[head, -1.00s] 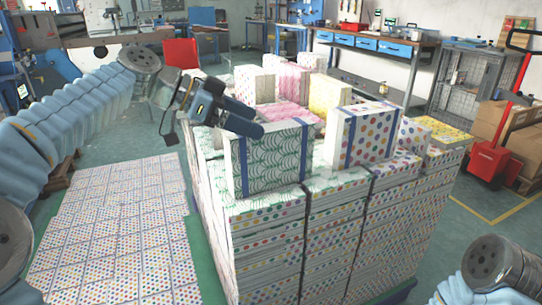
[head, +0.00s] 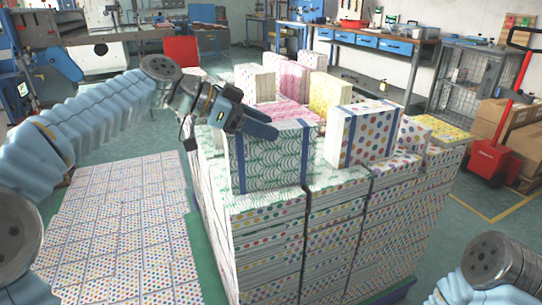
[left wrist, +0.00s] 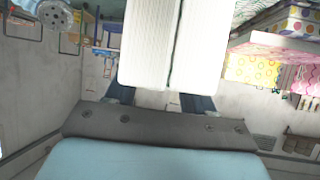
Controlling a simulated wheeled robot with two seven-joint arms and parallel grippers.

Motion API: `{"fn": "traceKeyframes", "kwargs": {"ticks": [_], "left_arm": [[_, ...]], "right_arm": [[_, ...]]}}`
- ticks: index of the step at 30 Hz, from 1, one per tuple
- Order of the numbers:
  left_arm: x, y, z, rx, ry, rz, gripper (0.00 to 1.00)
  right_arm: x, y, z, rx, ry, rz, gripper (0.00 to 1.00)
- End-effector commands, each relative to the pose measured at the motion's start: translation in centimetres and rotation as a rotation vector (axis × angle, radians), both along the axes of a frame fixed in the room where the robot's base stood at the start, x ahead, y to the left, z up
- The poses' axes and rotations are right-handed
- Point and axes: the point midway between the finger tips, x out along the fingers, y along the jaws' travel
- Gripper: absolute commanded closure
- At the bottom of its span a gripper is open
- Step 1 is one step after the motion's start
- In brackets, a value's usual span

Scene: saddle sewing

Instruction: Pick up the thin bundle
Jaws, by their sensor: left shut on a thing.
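The thin bundle (head: 272,165), white with green scallop patterns and dark blue straps, stands upright at the near left of the stacked pile. My left gripper (head: 262,130) is at its upper edge and shut on it. In the left wrist view the bundle (left wrist: 172,45) shows as a white block of page edges with a dark line down the middle, between the two dark fingers. Whether its bottom touches the pile is hard to tell. My right gripper is out of view; only part of my right arm shows at the lower right.
The large pile (head: 270,240) of dotted stacks fills the middle. A dotted bundle (head: 362,135) stands close on the right, with yellow (head: 330,95) and pink (head: 292,80) ones behind. Flat dotted sheets (head: 115,225) cover the floor at left. A red pallet jack (head: 490,160) stands far right.

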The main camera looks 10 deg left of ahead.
Motion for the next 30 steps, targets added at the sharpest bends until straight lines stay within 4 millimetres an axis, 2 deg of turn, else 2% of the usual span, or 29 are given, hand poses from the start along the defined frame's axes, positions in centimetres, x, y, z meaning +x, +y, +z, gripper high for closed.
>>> {"fn": "traceKeyframes", "kwargs": {"ticks": [14, 20, 25, 30], "left_arm": [[0.0, 0.0, 0.0, 0.0, 0.0, -0.001, 1.0], [0.0, 0.0, 0.8, -0.002, -0.002, 0.0, 1.0], [0.0, -0.1, 3.5, -0.003, -0.005, -0.002, 1.0], [-2.5, 1.6, 6.9, -0.001, -0.007, 0.001, 1.0]], "right_arm": [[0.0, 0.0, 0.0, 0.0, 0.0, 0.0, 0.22], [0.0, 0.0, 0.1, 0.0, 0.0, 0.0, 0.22], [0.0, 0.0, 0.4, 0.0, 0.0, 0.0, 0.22], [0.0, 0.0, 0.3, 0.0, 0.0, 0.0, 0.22]]}}
